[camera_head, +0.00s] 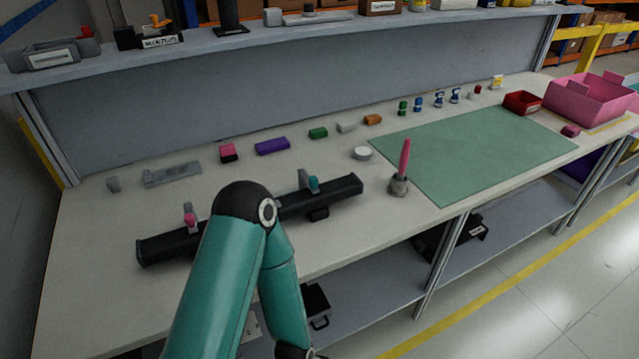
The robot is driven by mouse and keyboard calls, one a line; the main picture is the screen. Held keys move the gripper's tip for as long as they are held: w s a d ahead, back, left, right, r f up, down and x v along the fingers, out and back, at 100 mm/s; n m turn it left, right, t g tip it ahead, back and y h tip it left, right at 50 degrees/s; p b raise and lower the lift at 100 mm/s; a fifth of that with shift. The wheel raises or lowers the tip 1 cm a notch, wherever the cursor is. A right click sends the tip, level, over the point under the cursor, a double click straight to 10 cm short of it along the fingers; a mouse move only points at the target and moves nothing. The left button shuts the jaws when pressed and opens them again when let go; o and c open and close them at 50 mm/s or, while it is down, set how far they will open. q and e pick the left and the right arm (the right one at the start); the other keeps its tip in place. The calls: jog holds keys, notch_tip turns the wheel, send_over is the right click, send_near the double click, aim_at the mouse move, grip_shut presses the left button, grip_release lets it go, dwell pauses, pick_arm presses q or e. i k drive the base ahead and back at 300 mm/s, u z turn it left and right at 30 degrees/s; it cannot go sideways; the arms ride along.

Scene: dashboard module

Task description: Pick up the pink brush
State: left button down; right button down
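The pink brush (405,158) stands nearly upright on the workbench, a little right of the middle, its pink handle pointing up. Its lower end is at a small grey round piece (399,187); I cannot tell whether that is a holder or part of the brush. One of my teal arms rises from the bottom, bends at a dark elbow, and runs back down out of the picture. Neither of my grippers shows. Nothing is seen touching the brush.
A black dashboard module (335,194) lies left of the brush, partly behind my arm. A green mat (475,150) lies to its right, and a white round piece (362,153) behind it. Small coloured parts line the back. A red bin (522,103) and pink bin (590,100) stand far right.

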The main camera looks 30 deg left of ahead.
aim_at(405, 150)
jog(key=z, duration=0.75)
jog(key=i, duration=1.15)
jog(key=u, duration=1)
